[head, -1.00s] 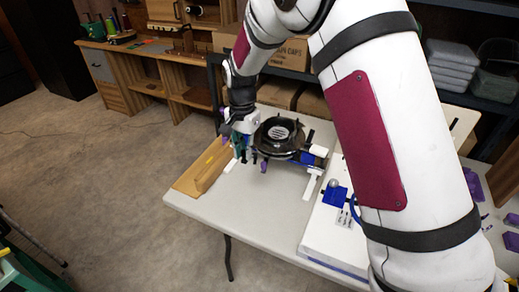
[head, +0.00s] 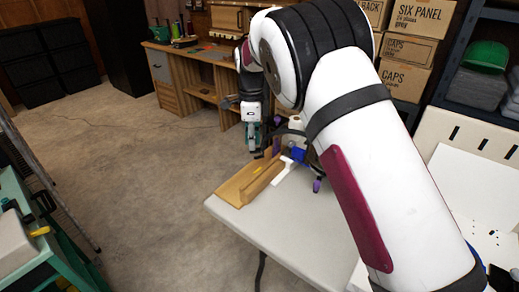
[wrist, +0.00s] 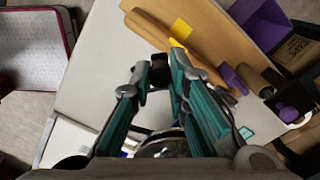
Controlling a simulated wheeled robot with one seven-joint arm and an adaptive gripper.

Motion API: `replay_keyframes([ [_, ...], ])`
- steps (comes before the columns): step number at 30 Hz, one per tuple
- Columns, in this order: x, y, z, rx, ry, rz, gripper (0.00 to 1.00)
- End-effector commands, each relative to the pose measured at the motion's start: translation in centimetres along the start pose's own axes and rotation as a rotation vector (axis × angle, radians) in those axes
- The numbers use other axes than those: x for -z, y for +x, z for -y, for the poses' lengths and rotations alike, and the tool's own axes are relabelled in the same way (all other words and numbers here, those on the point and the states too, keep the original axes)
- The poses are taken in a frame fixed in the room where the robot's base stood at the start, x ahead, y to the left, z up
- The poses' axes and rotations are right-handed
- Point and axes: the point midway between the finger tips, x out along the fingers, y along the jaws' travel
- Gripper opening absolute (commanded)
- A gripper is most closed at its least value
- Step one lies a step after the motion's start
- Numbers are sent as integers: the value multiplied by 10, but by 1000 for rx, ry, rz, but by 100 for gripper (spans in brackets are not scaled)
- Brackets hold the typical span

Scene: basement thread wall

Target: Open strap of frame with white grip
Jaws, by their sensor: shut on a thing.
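My gripper (head: 254,148) points down just left of the frame, with its teal fingers close together. In the wrist view the fingertips (wrist: 160,76) close on a small dark piece (wrist: 160,68); whether it is the strap I cannot tell. The frame is mostly hidden behind my arm. Its blue part (head: 298,154), a white foot (head: 286,170) and a dark curved edge show. A white cylinder (head: 295,122) behind the blue part may be the white grip. A round shiny part (wrist: 165,147) shows partly between the fingers in the wrist view.
A wooden block with a ledge (head: 250,182) lies along the table edge beside the frame. Purple pieces (head: 317,185) are near the frame. The front of the grey table (head: 275,225) is clear. Shelves with boxes (head: 410,50) stand behind; a green-topped cart (head: 60,240) is at the left.

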Motion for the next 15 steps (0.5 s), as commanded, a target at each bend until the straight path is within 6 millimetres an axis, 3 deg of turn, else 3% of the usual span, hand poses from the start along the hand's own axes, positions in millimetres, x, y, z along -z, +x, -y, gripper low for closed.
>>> replay_keyframes([
  [6,-4,1,14,1,68,-2,0],
  [15,-6,0,17,0,90,-2,0],
])
